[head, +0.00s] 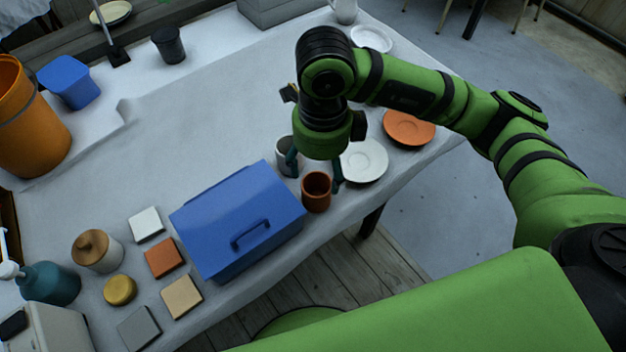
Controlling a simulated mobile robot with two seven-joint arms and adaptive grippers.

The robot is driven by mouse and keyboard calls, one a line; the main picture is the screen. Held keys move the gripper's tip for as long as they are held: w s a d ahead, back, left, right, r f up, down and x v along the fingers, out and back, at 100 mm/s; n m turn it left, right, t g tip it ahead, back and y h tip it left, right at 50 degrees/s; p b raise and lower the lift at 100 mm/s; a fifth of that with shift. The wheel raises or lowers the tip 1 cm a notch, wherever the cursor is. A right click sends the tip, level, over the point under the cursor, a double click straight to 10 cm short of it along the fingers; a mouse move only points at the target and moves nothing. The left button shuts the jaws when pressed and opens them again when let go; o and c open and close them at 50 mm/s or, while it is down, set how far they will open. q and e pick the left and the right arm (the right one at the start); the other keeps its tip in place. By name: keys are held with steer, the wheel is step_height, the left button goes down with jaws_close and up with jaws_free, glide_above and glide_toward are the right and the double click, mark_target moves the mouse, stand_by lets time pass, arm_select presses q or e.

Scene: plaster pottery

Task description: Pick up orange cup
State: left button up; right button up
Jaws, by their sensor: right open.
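The orange cup (316,194) stands upright on the table near its front edge, to the right of a blue box. My right gripper (315,179) points down at the cup. Its teal fingers are spread, one toward the left of the cup and one at the cup's right side. The fingers look open, and I cannot tell whether they touch the cup. A dark grey cup (287,157) stands just behind and left of the orange one, partly hidden by the left finger. My left gripper is not in view.
The blue box (238,220) with a handle sits close on the left. A white saucer (364,161) and an orange plate (409,129) lie to the right. Several square tiles, a lidded jar (97,251) and a teal bottle (50,283) are at the left. The table's middle is clear.

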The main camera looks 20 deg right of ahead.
mark_target(317, 184)
steer(key=shift+f, duration=0.8)
steer(key=f+p, duration=0.1)
steer(key=f, duration=0.4)
steer(key=shift+w+a+p, duration=0.15)
steer(key=shift+w+p, duration=0.05)
steer(key=shift+p, duration=0.15)
steer(key=c, duration=1)
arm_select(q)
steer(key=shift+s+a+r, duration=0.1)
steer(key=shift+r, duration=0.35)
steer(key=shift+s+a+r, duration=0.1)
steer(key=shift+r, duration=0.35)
